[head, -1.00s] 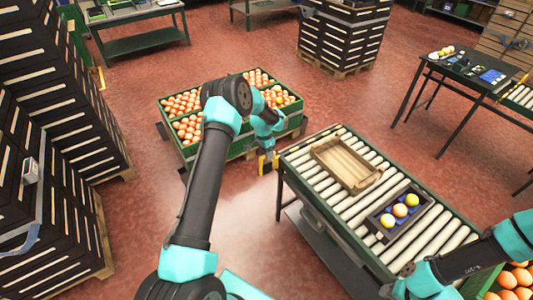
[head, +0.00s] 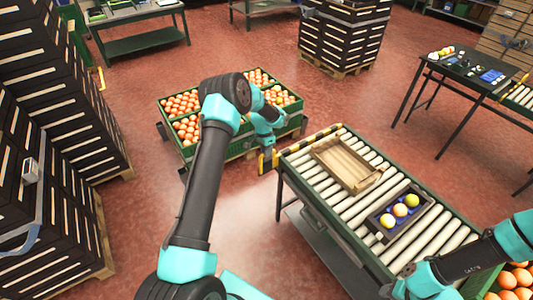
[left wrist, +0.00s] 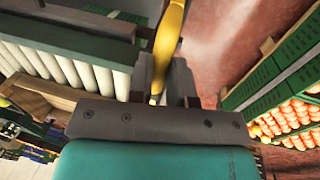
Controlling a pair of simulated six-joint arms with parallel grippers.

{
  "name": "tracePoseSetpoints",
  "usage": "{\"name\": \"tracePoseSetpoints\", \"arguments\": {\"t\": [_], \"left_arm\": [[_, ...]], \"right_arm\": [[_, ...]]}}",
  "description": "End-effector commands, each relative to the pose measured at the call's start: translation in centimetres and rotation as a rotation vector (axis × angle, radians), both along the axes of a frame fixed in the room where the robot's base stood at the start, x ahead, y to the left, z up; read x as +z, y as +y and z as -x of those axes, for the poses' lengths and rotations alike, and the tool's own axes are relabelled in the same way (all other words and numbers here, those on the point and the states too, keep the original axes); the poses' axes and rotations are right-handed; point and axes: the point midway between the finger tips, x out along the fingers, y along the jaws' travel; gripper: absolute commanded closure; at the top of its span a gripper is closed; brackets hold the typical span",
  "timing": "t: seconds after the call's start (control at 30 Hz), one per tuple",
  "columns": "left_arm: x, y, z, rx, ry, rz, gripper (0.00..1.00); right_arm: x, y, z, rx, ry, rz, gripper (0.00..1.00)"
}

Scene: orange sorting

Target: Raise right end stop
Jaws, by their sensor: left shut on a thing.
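The end stop (head: 312,140) is a yellow-and-black striped bar across the far end of the roller conveyor (head: 345,222) in the head view. It shows above the end rollers. My left gripper (head: 267,158) is at the bar's left end, beside the conveyor's corner. In the left wrist view a yellow handle (left wrist: 168,42) runs between the fingers of my left gripper (left wrist: 162,85), which is shut on it. The fingers partly hide the handle. Part of my right arm shows at the lower right of the head view, but its gripper is not in view.
A wooden crate (head: 319,150) and a dark tray (head: 376,222) with several fruits lie on the rollers. Green crates of oranges (head: 190,158) stand behind my left arm. Tall stacks of dark crates (head: 52,215) stand at left. The red floor between is clear.

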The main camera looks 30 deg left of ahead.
Motion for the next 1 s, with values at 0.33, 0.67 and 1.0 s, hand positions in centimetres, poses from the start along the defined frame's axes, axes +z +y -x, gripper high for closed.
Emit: {"name": "tracePoseSetpoints", "arguments": {"t": [0.33, 0.67, 1.0], "left_arm": [[5.7, 0.0, 0.0, -0.001, -0.001, -0.001, 1.0], [6.2, 0.0, 0.0, -0.001, -0.001, -0.001, 0.79], [6.0, 0.0, 0.0, -0.001, -0.001, -0.001, 0.56]], "right_arm": [[0.0, 0.0, 0.0, 0.0, 0.0, 0.0, 0.57], [0.0, 0.0, 0.0, 0.0, 0.0, 0.0, 0.57], [0.0, 0.0, 0.0, 0.0, 0.0, 0.0, 0.57]]}}
